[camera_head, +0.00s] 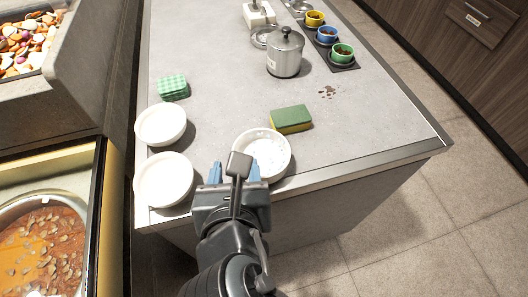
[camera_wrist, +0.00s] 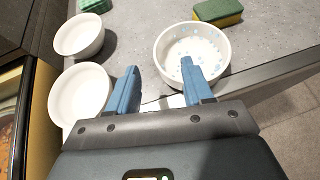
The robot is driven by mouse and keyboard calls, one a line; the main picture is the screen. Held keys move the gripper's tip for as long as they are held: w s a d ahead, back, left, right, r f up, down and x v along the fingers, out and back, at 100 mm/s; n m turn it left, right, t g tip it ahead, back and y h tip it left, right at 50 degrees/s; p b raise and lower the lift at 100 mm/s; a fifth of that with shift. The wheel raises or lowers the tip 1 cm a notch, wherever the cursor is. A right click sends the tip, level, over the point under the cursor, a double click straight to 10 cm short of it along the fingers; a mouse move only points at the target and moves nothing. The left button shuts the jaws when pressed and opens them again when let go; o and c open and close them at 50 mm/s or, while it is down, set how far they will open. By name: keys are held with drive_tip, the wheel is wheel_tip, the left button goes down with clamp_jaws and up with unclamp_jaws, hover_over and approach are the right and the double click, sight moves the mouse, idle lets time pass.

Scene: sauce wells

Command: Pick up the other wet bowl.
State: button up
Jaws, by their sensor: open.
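A white bowl with bluish drops inside (camera_head: 268,148) stands upright near the counter's front edge; it also shows in the wrist view (camera_wrist: 205,44). My gripper (camera_head: 235,171) is open and empty at the bowl's near left side. In the wrist view my right finger overlaps the bowl's near wall, while the left finger is outside it to the left; I cannot tell whether they touch. Two other white bowls stand at the left, a rear one (camera_head: 161,125) and a front one (camera_head: 164,180). No drops show in these two.
A green and yellow sponge (camera_head: 290,119) lies right behind the spotted bowl. A green checked cloth (camera_head: 173,87) lies at the back left. A lidded metal pot (camera_head: 285,55) and a dark tray of coloured cups (camera_head: 346,66) stand farther back. Brown spots mark the counter.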

sight(239, 150)
drive_tip(key=x, duration=0.3)
drive_tip(key=shift+f+x, duration=0.15)
drive_tip(key=shift+x, duration=1.15)
drive_tip(key=shift+f+x, duration=0.2)
drive_tip(key=shift+x, duration=1.05)
drive_tip(key=shift+s, duration=0.2)
drive_tip(key=shift+d, duration=0.1)
clamp_jaws()
